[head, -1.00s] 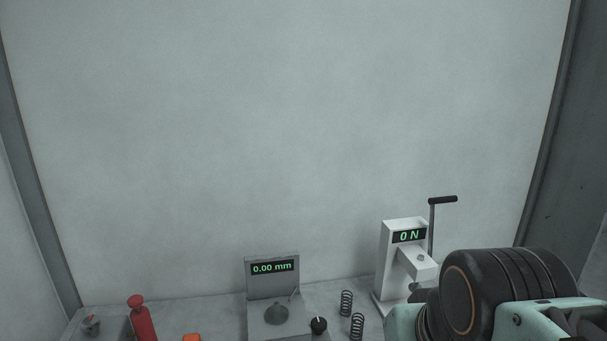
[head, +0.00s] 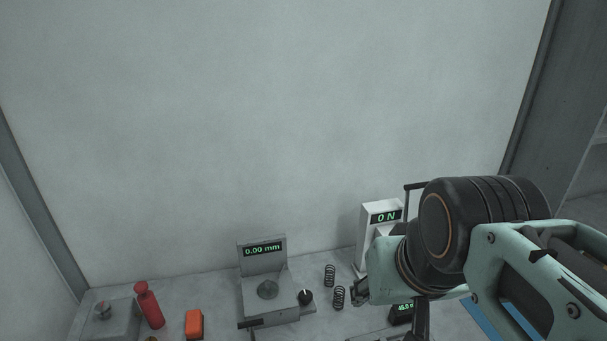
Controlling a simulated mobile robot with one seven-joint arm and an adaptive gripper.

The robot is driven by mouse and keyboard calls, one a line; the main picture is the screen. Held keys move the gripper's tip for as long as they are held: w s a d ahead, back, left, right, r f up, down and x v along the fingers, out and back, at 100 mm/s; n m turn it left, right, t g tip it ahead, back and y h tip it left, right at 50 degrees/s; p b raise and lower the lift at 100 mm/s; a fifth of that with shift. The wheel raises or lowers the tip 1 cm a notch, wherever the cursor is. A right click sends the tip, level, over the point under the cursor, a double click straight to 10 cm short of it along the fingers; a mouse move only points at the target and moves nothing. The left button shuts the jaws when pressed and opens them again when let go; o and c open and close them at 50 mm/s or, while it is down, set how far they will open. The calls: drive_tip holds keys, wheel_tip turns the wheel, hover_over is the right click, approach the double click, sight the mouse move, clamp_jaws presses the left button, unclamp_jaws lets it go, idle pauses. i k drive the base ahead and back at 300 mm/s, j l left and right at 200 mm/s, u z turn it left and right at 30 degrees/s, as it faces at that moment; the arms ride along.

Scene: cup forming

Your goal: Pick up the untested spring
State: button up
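Two dark coil springs stand upright on the bench, left of the force tester. The farther spring (head: 330,275) and the nearer spring (head: 339,297) look alike, and I cannot tell which is untested. The white force tester (head: 365,232) reads 0 N and is partly covered by my arm. A dark part at the end of my arm, apparently my gripper (head: 360,291), shows just right of the springs. It is small and partly hidden, so its fingers cannot be made out. Both springs appear free of it.
A grey gauge (head: 262,262) reading 0.00 mm, with a black knob (head: 305,297), stands left of the springs. Farther left are an orange block (head: 194,323), a red bottle (head: 149,306) and a grey box (head: 110,322). A small black display (head: 402,314) sits below my arm.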

sight(329, 279)
drive_tip(key=k+j+z, duration=0.15)
drive_tip(key=k+j, duration=0.15)
drive_tip(key=k, duration=0.25)
drive_tip(key=i+l+u, duration=0.4)
drive_tip(key=l+u, duration=0.2)
drive_tip(key=i+l+u, duration=0.1)
drive_tip(key=l+u, duration=0.2)
drive_tip(key=k+j+z, duration=0.15)
drive_tip(key=z, duration=0.25)
drive_tip(key=l, duration=0.5)
drive_tip(key=i+j+u, duration=0.2)
drive_tip(key=u, duration=0.2)
drive_tip(key=j, duration=0.1)
